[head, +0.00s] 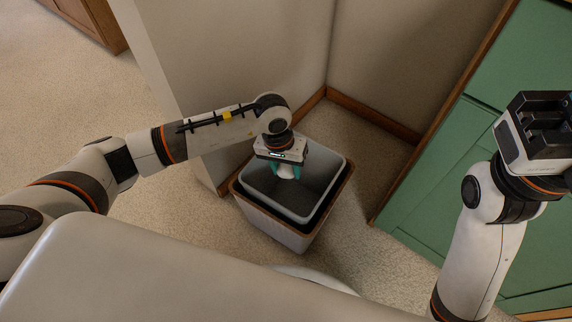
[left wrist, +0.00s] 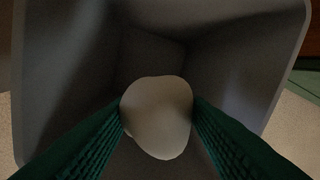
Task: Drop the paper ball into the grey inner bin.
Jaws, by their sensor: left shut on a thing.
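The grey inner bin (head: 318,180) sits inside a wooden-sided outer bin (head: 286,236) on the floor by the wall corner. My left gripper (head: 286,173) points down over the bin's opening, near its left rear side. Its green fingers are shut on the whitish paper ball (left wrist: 157,117), which also shows small between the fingers in the head view. In the left wrist view the grey inner bin (left wrist: 60,95) surrounds the ball on most sides, with its floor below. My right gripper (head: 540,125) is raised at the right, away from the bin; its fingers are not clear.
Pale walls meet in a corner behind the bin, with a wooden baseboard (head: 372,116). A green cabinet (head: 440,175) stands to the right. Carpeted floor (head: 190,240) lies open left of the bin.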

